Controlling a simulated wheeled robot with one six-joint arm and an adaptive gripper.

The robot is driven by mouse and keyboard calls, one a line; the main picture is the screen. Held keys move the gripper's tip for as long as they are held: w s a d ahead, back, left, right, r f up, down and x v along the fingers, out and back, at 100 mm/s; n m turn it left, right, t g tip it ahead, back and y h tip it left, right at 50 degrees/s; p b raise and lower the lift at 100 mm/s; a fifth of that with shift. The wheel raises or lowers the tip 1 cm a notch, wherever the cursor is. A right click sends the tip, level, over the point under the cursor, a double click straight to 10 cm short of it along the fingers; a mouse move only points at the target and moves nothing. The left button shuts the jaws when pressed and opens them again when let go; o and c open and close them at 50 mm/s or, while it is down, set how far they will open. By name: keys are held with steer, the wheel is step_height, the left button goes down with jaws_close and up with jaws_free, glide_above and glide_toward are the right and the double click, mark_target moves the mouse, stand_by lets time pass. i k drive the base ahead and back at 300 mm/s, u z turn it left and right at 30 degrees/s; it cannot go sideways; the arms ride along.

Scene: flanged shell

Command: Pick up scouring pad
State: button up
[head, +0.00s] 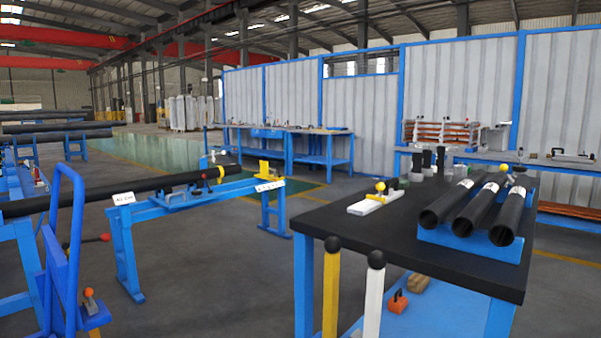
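I cannot make out a scouring pad for certain. A small greenish item (403,183) sits on the black-topped workbench (400,232), behind a white block with a yellow knob (374,200); it is too small to identify. A tan block (418,284) lies on the blue lower shelf of the same bench, beside an orange item with a grey handle (398,302). My gripper is not in view.
Three black pipes (479,208) lie in a blue cradle on the bench's right side. A yellow post (330,290) and a white post (373,300) stand at its front left. A long pipe on blue stands (125,255) lies left. Floor between is clear.

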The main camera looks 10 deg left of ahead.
mark_target(404, 183)
steer(key=u, duration=1.4)
steer(key=i, duration=4.15)
steer(key=z, duration=3.4)
steer(key=i, duration=0.2)
steer(key=z, duration=0.2)
